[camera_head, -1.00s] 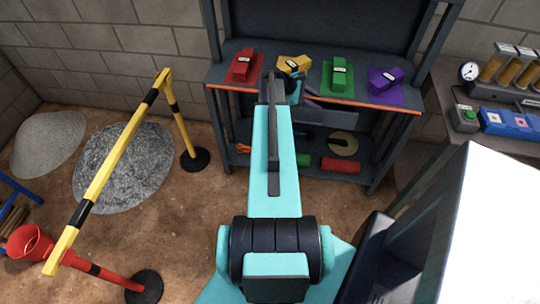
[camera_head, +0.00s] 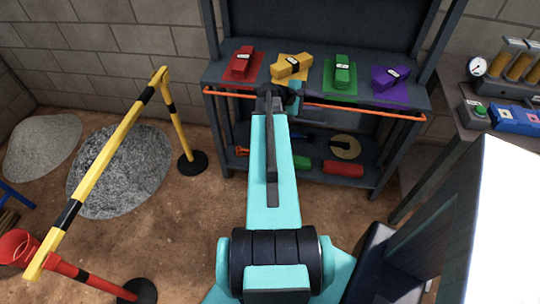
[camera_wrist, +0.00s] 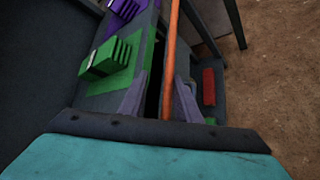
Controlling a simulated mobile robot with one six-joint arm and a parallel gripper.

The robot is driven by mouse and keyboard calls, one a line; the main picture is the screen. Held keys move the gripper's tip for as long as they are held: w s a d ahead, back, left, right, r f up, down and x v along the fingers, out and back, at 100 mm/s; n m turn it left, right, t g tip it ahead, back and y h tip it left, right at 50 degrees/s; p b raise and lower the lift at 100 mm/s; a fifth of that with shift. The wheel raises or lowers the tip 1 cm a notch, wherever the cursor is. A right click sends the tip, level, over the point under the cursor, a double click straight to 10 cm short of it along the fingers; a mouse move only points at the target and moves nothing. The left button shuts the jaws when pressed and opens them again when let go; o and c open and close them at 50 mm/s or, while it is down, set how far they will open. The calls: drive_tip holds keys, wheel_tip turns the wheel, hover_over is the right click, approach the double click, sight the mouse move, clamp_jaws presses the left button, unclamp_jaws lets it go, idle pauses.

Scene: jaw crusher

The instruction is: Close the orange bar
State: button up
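The orange bar (camera_head: 365,111) runs along the front of the shelf unit's upper board, standing a little out from its edge. In the wrist view the orange bar (camera_wrist: 168,70) runs lengthwise through the picture, with a dark gap between it and the board. My gripper (camera_wrist: 160,87) is open, one finger on each side of the bar. I cannot tell whether either finger touches it. In the head view my gripper (camera_head: 285,93) is at the bar's middle, largely hidden by my arm.
Red (camera_head: 242,62), yellow (camera_head: 292,67), green (camera_head: 342,73) and purple (camera_head: 391,76) blocks stand on the upper board. A red roll (camera_head: 343,167) lies on the lower shelf. A yellow-black barrier (camera_head: 100,165) stands left, gravel piles behind it. A bench with a gauge (camera_head: 477,67) is right.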

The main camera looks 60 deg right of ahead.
drive_tip(key=shift+s+a+f+m+h+b, duration=0.15)
drive_tip(key=shift+f+m+h+b, duration=0.55)
drive_tip(key=shift+b, duration=1.4)
drive_tip(key=shift+w+a+f+m+h+b, duration=0.25)
drive_tip(key=shift+h+b, duration=0.75)
drive_tip(key=shift+b, duration=1.1)
drive_tip(key=f+m+h+b, duration=0.1)
drive_tip(key=b, duration=0.3)
drive_tip(key=f+m+h+b, duration=0.1)
drive_tip(key=b, duration=0.4)
drive_tip(key=shift+s+m+g+h, duration=0.2)
drive_tip(key=shift+m+g+h, duration=0.1)
drive_tip(key=shift+m+h, duration=0.1)
drive_tip(key=p+v, duration=1.2)
drive_tip(key=v, duration=0.2)
drive_tip(key=w+a+f+t+y, duration=0.1)
drive_tip(key=w+a+f+y, duration=0.2)
drive_tip(key=a+f, duration=0.5)
wheel_tip(320, 180, down, 3)
drive_tip(key=shift+r+n+t, duration=0.1)
drive_tip(key=shift+n+t, duration=0.2)
drive_tip(key=shift+n, duration=0.15)
drive_tip(key=shift+w, duration=0.1)
